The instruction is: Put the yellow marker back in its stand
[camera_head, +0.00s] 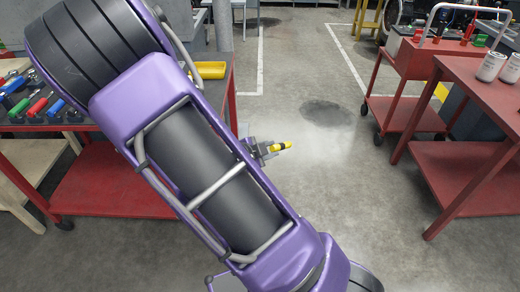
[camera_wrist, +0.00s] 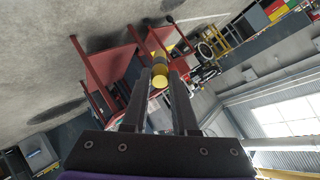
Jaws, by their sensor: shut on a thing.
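The yellow marker (camera_head: 283,146) has a dark band and sticks out from my gripper (camera_head: 264,150), over the open floor in the head view. In the wrist view the yellow marker (camera_wrist: 159,81) shows end-on between the two dark fingers of my gripper (camera_wrist: 160,88), which is shut on it. My purple arm hides much of the middle of the head view. I cannot pick out the marker's stand in either view.
At right stand a red table (camera_head: 480,85) with white cans (camera_head: 491,66) and a red trolley (camera_head: 415,62). The floor between is clear.

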